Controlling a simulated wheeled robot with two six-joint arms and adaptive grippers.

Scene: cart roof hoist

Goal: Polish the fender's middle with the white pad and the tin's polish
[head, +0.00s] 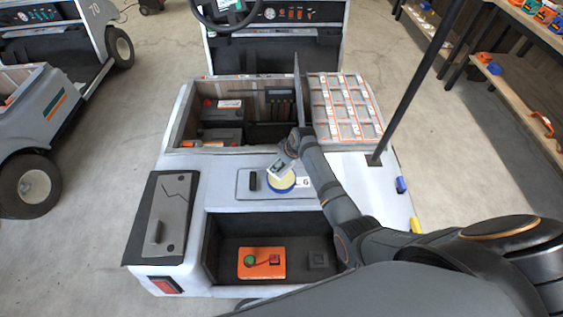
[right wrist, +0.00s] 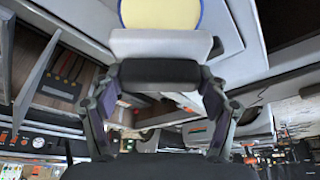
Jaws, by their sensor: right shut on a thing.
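The tin (head: 280,183), round and blue-rimmed with pale yellow polish, sits on the cart's white deck; it also shows at the top of the right wrist view (right wrist: 160,12). My right gripper (head: 284,162) is right above its far edge. It is shut on the black grip of the white pad (right wrist: 160,46), whose white block sits at the tin's near edge in the wrist view. I cannot tell whether pad and polish touch. The cart's white bodywork (head: 218,190) surrounds the deck; which part is the fender is unclear. My left gripper is out of view.
An open bay with batteries (head: 222,120) lies behind the tin, its raised lid (head: 298,85) beside my forearm. A front recess holds an orange control box (head: 262,263). A black post (head: 415,85) rises at right. A dark cracked panel (head: 163,215) lies left.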

